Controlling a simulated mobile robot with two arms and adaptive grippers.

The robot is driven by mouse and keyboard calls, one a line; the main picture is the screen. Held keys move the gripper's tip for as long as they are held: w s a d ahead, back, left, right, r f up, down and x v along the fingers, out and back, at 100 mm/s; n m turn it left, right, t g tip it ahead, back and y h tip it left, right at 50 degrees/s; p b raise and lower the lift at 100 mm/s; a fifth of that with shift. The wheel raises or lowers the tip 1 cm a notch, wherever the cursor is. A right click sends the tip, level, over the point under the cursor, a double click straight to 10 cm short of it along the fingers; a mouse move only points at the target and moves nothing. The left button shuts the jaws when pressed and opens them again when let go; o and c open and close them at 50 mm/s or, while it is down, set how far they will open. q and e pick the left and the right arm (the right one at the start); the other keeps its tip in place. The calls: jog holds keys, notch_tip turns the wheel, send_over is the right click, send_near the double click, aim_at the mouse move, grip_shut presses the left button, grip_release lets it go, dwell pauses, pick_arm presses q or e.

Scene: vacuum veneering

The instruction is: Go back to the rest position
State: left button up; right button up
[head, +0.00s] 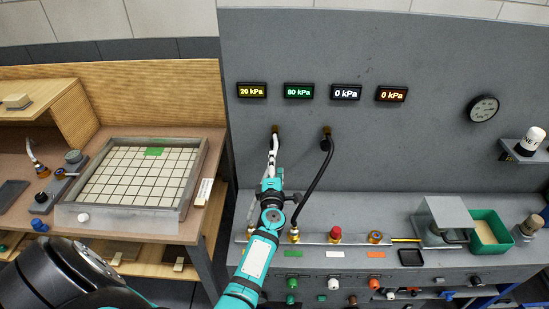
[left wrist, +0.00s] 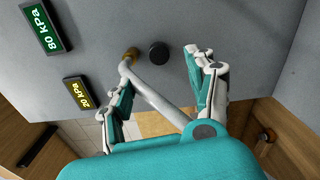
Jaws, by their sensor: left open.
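My left gripper (head: 272,172) is in front of the grey wall panel, above the bench. In the left wrist view my left gripper (left wrist: 162,78) is open, its two fingers apart. A pale grey hose (left wrist: 158,98) runs from a brass fitting (left wrist: 130,54) on the panel into the space between the fingers. I cannot tell whether a finger touches it. The hose's other end is hidden behind my gripper and arm. My right gripper is not in view.
A black hose (head: 318,178) hangs from the panel just right of my gripper. Gauges and displays line the panel (head: 430,140). Left is a wooden bench with a gridded tray (head: 190,205). Fittings, a green bin (head: 489,238) and a grey cover (head: 445,212) stand at right.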

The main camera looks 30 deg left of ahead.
pick_arm(q)
jog(key=shift+s+d, duration=0.2)
jog(key=shift+s, duration=0.2)
